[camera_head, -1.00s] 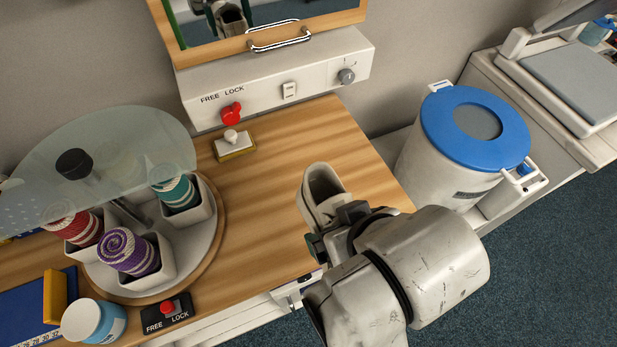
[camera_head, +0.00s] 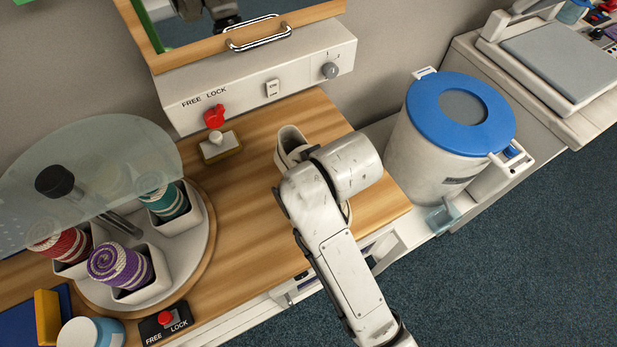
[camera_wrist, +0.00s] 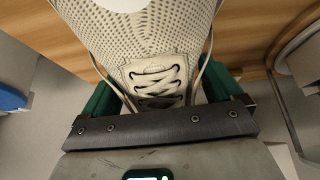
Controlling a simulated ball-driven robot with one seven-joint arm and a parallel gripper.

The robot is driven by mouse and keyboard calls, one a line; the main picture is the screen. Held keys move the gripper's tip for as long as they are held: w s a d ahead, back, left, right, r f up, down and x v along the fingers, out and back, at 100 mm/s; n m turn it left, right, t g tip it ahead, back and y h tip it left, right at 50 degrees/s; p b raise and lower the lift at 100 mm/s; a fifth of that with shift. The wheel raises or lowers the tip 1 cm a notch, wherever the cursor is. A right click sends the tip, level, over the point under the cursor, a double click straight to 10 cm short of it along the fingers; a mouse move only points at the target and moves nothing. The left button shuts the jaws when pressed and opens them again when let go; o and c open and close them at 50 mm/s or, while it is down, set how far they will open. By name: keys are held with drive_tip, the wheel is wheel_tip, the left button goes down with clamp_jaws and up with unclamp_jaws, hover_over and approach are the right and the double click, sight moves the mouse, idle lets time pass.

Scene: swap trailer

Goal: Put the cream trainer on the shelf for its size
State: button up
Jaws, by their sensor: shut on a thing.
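The cream trainer (camera_head: 290,142) shows in the head view over the wooden counter, mostly hidden behind my arm. In the wrist view the trainer (camera_wrist: 150,40) fills the upper middle, with its dotted mesh and white laces toward me. My gripper (camera_wrist: 158,100) is shut on the trainer, with a green finger pad on each side of it. In the head view my gripper is hidden behind my arm. I cannot tell whether the trainer touches the counter. No size shelf can be made out.
A carousel (camera_head: 190,245) with rope spools and a glass cover stands at left. A control panel (camera_head: 265,80) with a red knob is at the back. A blue-lidded bin (camera_head: 440,150) stands right. The counter's middle is bare.

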drive_tip(key=shift+w+f, duration=0.15)
drive_tip(key=shift+f, duration=0.05)
drive_tip(key=shift+w+a+f+p, duration=0.1)
drive_tip(key=shift+f+p, duration=0.1)
drive_tip(key=shift+f, duration=0.7)
drive_tip(key=shift+w+f+p, duration=0.1)
drive_tip(key=shift+f+p, duration=0.05)
drive_tip(key=shift+f, duration=0.7)
drive_tip(key=shift+f, duration=0.1)
drive_tip(key=o, duration=1)
drive_tip(key=v, duration=1.2)
